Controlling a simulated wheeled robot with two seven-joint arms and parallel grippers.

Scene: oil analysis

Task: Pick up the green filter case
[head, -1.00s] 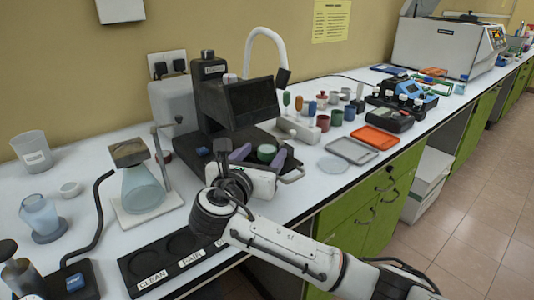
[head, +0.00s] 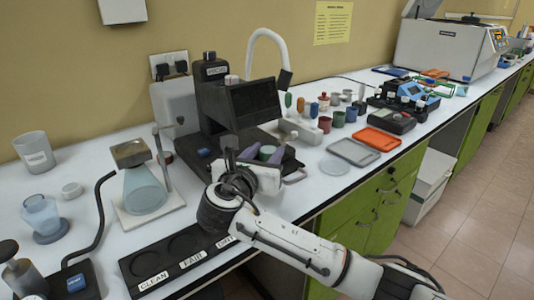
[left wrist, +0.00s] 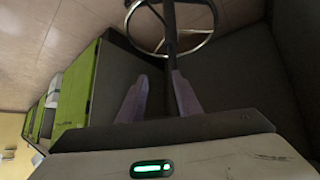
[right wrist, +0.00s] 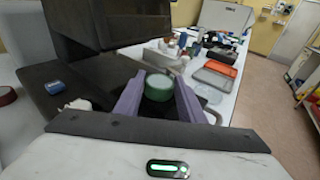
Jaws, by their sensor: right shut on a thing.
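The green filter case (right wrist: 159,88) is a short round piece between the two purple fingers of my right gripper (right wrist: 159,97) in the right wrist view. The fingers press on its two sides, and the gripper is shut on it. In the head view the case (head: 266,152) shows between the fingers of the right gripper (head: 262,153), in front of the black machine. Whether it touches the surface below cannot be told. My left gripper (left wrist: 160,100) shows only in the left wrist view, with its fingers apart and nothing between them, low near the floor.
The black machine (head: 240,105) stands close behind the right gripper. A black tray labelled CLEAN, FAIR and DIRTY (head: 182,262) lies at the front edge. A glass flask (head: 143,190) stands left. An orange tray (head: 377,139) and several coloured cups are to the right.

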